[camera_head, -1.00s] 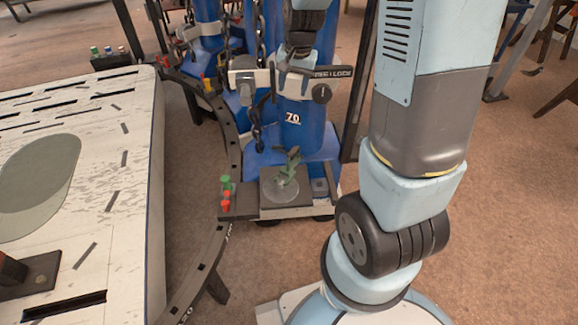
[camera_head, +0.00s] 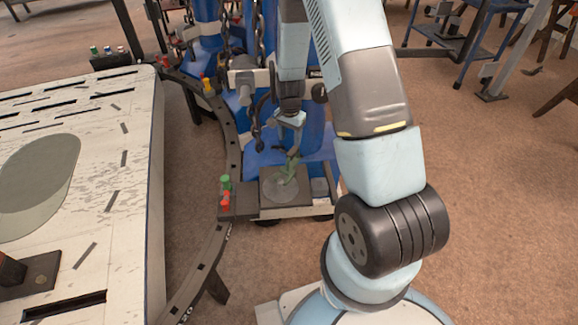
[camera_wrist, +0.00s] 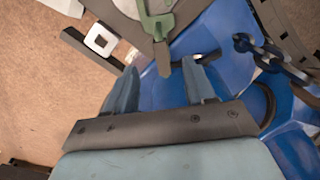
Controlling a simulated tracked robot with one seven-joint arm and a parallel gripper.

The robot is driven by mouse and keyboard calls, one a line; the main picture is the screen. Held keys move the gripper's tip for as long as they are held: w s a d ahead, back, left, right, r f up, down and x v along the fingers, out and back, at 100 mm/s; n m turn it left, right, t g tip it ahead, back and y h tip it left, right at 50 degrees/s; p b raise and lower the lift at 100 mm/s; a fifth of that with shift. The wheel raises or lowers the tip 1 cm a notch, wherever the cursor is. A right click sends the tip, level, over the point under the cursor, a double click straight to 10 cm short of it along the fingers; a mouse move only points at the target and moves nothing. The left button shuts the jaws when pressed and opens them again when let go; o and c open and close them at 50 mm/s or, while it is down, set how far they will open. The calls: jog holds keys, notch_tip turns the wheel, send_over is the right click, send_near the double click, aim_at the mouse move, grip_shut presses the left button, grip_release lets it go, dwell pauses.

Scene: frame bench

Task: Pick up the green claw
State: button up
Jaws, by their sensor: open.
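The green claw (camera_head: 289,170) stands on a round grey disc on a small dark platform at the foot of the blue machine. It also shows at the top of the wrist view (camera_wrist: 158,22), ahead of my fingertips and roughly in line with the gap between them. My gripper (camera_head: 292,133) points down just above the claw in the head view. Its two blue-grey fingers are apart in the wrist view (camera_wrist: 160,76), with nothing held between them. Part of the claw is cut off by the top edge of the wrist view.
The small platform (camera_head: 268,208) carries the disc. Red and green knobs (camera_head: 225,191) stand at its left on a curved dark rail (camera_head: 215,255). Blue cylinders with a hanging chain (camera_wrist: 270,52) stand close by. A pale slotted table (camera_head: 120,240) is at left; open brown floor lies right.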

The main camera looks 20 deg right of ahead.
aim_at(293, 155)
jog(key=shift+f, duration=6.8)
grip_shut()
